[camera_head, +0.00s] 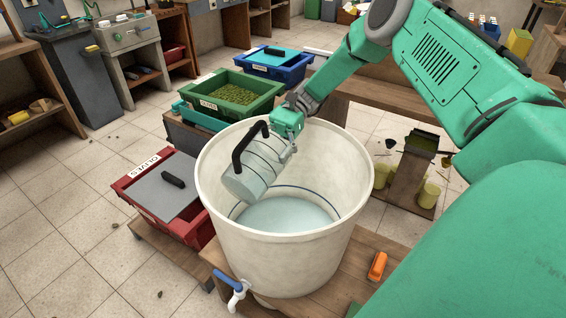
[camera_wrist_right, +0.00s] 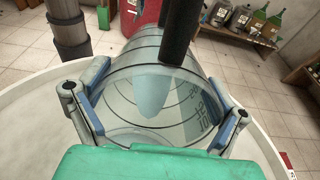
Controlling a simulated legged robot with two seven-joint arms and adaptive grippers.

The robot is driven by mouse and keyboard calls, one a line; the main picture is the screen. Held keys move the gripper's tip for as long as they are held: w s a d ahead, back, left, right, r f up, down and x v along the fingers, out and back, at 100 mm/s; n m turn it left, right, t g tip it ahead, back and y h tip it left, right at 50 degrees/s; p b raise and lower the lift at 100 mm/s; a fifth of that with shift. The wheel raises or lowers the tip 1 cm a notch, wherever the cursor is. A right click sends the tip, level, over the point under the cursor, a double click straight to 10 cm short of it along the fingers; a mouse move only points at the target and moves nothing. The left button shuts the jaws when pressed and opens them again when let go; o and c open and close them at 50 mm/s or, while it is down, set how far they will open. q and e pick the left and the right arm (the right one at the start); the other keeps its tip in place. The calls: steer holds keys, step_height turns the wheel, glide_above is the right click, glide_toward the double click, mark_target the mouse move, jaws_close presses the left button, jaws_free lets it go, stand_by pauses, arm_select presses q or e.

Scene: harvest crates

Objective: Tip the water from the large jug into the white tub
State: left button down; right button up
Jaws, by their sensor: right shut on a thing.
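The large jug (camera_head: 252,177) is clear, with dark ring lines and a black handle (camera_head: 249,147). It is tilted inside the upper part of the white tub (camera_head: 290,260), its lower-left end above the water (camera_head: 285,214) in the tub. My right gripper (camera_head: 284,150) is shut on the jug from the upper right. In the right wrist view the jug (camera_wrist_right: 150,75) lies between my two fingers (camera_wrist_right: 158,120), with graduation marks on its side. Some water seems to show inside it; the amount is unclear. My left gripper is not in view.
The tub stands on a wooden bench (camera_head: 335,297) with a tap (camera_head: 236,288) at its front and an orange object (camera_head: 377,266) on the right. A red crate (camera_head: 198,235) with a grey lid is left; green (camera_head: 208,106) and blue (camera_head: 296,72) crates stand behind.

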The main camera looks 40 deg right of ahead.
mark_target(246, 162)
steer(key=shift+r+y+b, duration=0.1)
steer(key=shift+y+b, duration=0.2)
steer(key=shift+b, duration=0.3)
stand_by(0.4)
